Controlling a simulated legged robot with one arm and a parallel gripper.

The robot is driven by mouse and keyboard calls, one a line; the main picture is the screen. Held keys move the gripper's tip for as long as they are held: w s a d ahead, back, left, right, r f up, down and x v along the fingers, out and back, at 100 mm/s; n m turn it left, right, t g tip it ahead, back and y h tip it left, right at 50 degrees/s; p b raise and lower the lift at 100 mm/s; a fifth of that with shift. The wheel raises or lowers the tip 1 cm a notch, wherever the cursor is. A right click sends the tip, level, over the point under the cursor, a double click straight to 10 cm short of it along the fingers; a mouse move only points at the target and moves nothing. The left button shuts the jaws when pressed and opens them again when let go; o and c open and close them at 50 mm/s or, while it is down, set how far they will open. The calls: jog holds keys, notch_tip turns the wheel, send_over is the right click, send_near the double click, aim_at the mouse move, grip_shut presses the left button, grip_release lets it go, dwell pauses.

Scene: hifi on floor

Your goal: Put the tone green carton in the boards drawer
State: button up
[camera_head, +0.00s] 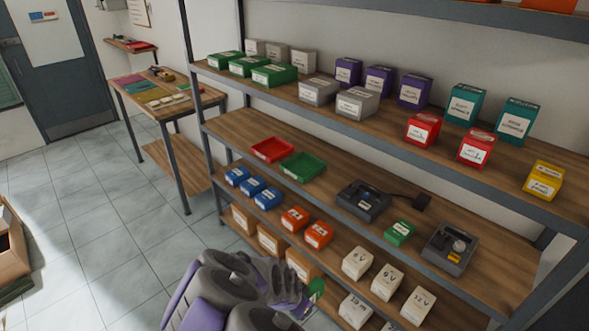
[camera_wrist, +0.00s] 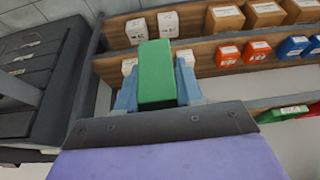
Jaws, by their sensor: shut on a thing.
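A green carton (camera_wrist: 157,72) is between the two blue-grey fingers of my gripper (camera_wrist: 156,84) in the wrist view. My gripper is shut on it. In the head view the green carton (camera_head: 316,287) shows small at the end of my arm, low in front of the rack, and its label is not visible. A dark drawer cabinet (camera_wrist: 35,75) with pale labels stands at the left of the wrist view. The labels are too small to read, so I cannot tell which drawer is the boards drawer.
A wooden shelf rack (camera_head: 450,270) holds several labelled boxes, a red tray (camera_head: 272,150), a green tray (camera_head: 302,166) and another green box (camera_head: 400,232). A side table (camera_head: 160,95) stands at the back left.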

jog(key=shift+s, duration=0.5)
jog(key=shift+s+a+r, duration=0.1)
jog(key=shift+a, duration=0.2)
jog(key=w+a+n, duration=0.2)
jog(key=w+a, duration=0.2)
jog(key=a, duration=0.2)
jog(key=w+r+n+t+y+b, duration=0.15)
jog(key=w+r+n, duration=0.35)
jog(key=w+r, duration=0.7)
jog(key=w+d+r+n+y, duration=0.1)
jog(key=w+d+r, duration=0.5)
jog(key=d+r, duration=0.3)
jog(key=w+d+r+n+y, duration=0.1)
jog(key=w+d+r, duration=0.55)
jog(key=d, duration=0.45)
jog(key=s+f, duration=1.8)
jog(key=f, duration=0.2)
jog(key=shift+s+a+b, duration=0.25)
jog(key=shift+a+b, duration=0.05)
jog(key=shift+b, duration=0.05)
